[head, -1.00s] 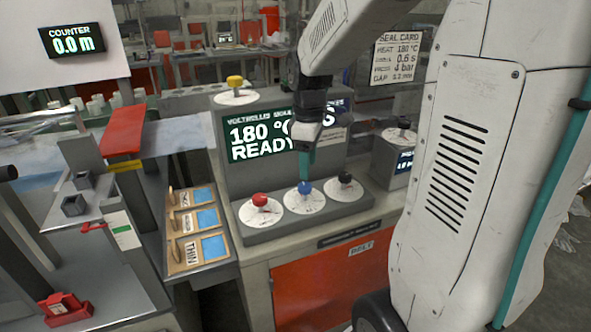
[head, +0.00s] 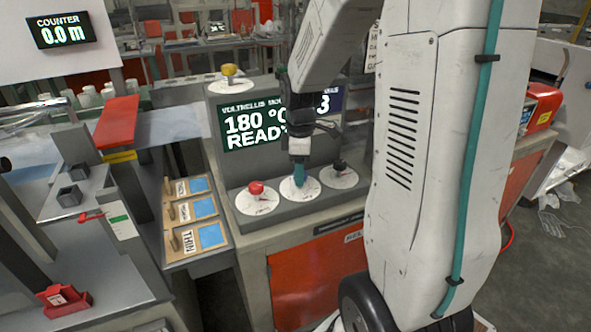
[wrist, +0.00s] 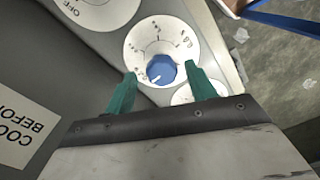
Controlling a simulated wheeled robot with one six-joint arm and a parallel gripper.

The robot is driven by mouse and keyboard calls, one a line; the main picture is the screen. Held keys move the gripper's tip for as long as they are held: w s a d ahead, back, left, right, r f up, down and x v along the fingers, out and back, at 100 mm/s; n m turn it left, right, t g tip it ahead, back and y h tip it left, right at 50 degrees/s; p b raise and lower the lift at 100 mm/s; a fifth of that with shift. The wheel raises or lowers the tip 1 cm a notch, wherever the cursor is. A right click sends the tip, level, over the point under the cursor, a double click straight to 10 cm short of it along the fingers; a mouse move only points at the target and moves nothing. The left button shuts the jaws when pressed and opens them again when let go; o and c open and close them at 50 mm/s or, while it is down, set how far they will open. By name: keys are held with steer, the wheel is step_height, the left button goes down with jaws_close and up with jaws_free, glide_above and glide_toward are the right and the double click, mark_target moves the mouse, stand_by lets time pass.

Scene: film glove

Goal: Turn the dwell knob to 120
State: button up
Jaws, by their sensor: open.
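Red (head: 256,188), blue and black (head: 339,164) knobs sit on white dials along the front ledge of a grey console. I cannot read which one is marked dwell. My gripper (head: 299,182) points down over the middle dial and hides its blue knob in the head view. In the wrist view the blue knob (wrist: 160,69) lies between the tips of my open teal fingers (wrist: 161,80), with gaps on both sides. Its white pointer line aims toward the lower left there. The dial's figures (wrist: 160,40) are too small to read surely.
A yellow knob (head: 229,71) sits on top of the console. The console screen (head: 250,125) reads 180 °C and READY, partly hidden by my arm. The red knob stands close left of my gripper and the black one close right. A wooden sample board (head: 190,215) lies further left.

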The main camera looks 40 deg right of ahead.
steer(key=c, duration=1)
steer(key=shift+o, duration=0.2)
steer(key=shift+a, duration=0.4)
steer(key=shift+d, duration=0.2)
